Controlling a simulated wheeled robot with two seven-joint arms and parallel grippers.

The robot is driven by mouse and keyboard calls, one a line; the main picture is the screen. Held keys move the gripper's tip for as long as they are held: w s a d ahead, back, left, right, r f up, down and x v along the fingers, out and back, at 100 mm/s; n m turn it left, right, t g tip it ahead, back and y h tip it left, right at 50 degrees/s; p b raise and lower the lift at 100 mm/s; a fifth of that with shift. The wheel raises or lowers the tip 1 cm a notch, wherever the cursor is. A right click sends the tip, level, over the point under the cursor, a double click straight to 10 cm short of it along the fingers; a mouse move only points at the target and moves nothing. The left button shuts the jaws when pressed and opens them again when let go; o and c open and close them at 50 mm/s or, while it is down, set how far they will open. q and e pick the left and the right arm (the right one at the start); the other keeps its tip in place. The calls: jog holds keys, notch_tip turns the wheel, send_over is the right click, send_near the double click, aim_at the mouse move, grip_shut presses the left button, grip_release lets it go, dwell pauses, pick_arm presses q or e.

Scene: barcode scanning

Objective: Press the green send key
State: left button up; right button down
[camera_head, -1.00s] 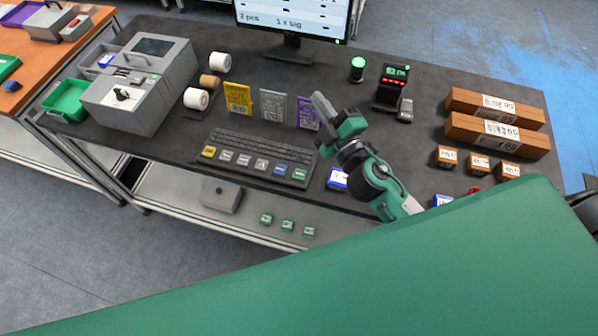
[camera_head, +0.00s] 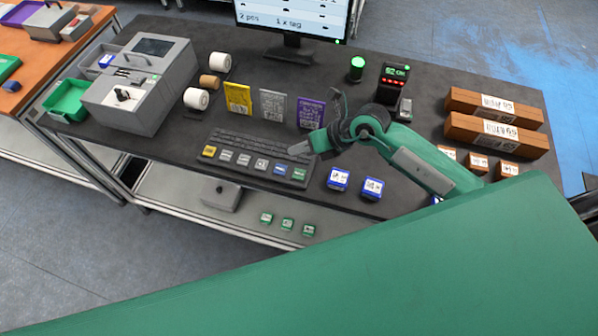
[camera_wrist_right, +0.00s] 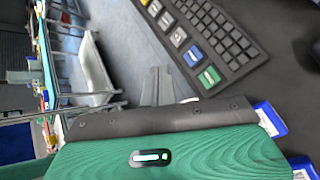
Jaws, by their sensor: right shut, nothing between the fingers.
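The green send key (camera_head: 299,174) is at the right end of the coloured front row of the dark keyboard (camera_head: 245,140). It also shows in the right wrist view (camera_wrist_right: 209,77), with the blue key (camera_wrist_right: 193,56) beside it. My right gripper (camera_head: 296,149) is shut and empty. Its fingers point left, over the right part of the keyboard, a little behind the green key in the head view. In the right wrist view the shut fingertips (camera_wrist_right: 160,72) lie left of the green key and apart from it in the picture. My left gripper is not in view.
Two blue-and-white boxes (camera_head: 339,179) lie right of the keyboard. Yellow, grey and purple cards (camera_head: 311,113) stand behind it. A scanner stand (camera_head: 391,84), a green lamp (camera_head: 357,68) and long brown boxes (camera_head: 497,135) are farther right. A grey printer (camera_head: 140,85) stands left.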

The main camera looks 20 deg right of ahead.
jog(key=shift+w+d+f+h, duration=0.1)
jog(key=shift+d+f+h, duration=0.3)
jog(key=shift+d, duration=0.15)
jog(key=shift+f, duration=0.1)
jog(key=b, duration=0.6)
send_over(303, 175)
notch_tip(303, 175, down, 8)
jog(key=shift+r, duration=0.15)
jog(key=shift+f, duration=0.45)
dwell(1.1)
jog(key=shift+f+b, duration=0.4)
jog(key=shift+b, duration=0.05)
